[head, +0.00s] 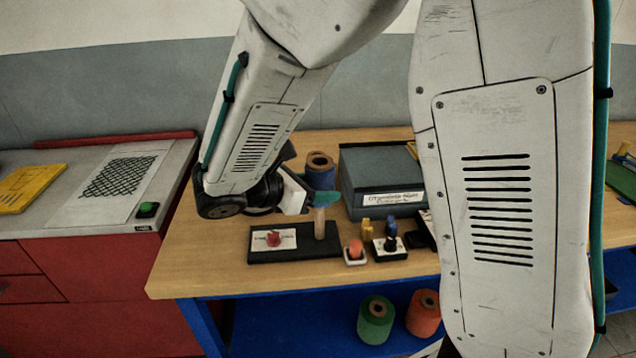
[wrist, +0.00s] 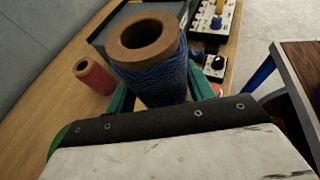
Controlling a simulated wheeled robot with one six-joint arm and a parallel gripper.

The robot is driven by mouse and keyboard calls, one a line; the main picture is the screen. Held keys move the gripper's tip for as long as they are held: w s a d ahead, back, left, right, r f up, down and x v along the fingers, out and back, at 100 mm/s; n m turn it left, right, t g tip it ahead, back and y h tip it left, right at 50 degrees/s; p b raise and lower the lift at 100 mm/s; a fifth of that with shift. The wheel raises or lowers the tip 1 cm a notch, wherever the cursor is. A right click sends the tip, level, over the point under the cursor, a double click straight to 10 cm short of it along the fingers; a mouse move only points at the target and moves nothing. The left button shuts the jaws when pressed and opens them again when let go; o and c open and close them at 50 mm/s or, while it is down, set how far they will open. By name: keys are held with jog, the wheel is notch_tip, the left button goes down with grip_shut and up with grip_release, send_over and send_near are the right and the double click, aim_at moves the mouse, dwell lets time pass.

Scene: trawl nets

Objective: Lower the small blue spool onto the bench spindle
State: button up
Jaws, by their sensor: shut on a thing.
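The blue spool (head: 320,174), with a brown core ring on top, is held upright in my gripper (head: 322,198). In the wrist view the spool (wrist: 152,82) sits between the green fingers (wrist: 158,92), one at each side. The wooden spindle (head: 319,222) stands upright on a black base (head: 295,250) on the bench, just below the fingers in the head view. Its top meets the fingers in the picture, so I cannot tell the exact gap or alignment. The spool hides the spindle in the wrist view.
A grey box (head: 375,182) stands behind to the right. An orange button (head: 355,249) and a black knob unit (head: 389,246) are right of the base. A red spool (wrist: 95,76) stands left in the wrist view. Green (head: 376,320) and orange (head: 423,313) spools sit on the lower shelf.

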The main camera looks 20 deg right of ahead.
aim_at(316, 222)
jog(key=shift+f, duration=4.7)
jog(key=o, duration=1.1)
jog(key=v, duration=0.7)
jog(key=shift+a+r, duration=0.1)
jog(key=shift+a, duration=0.3)
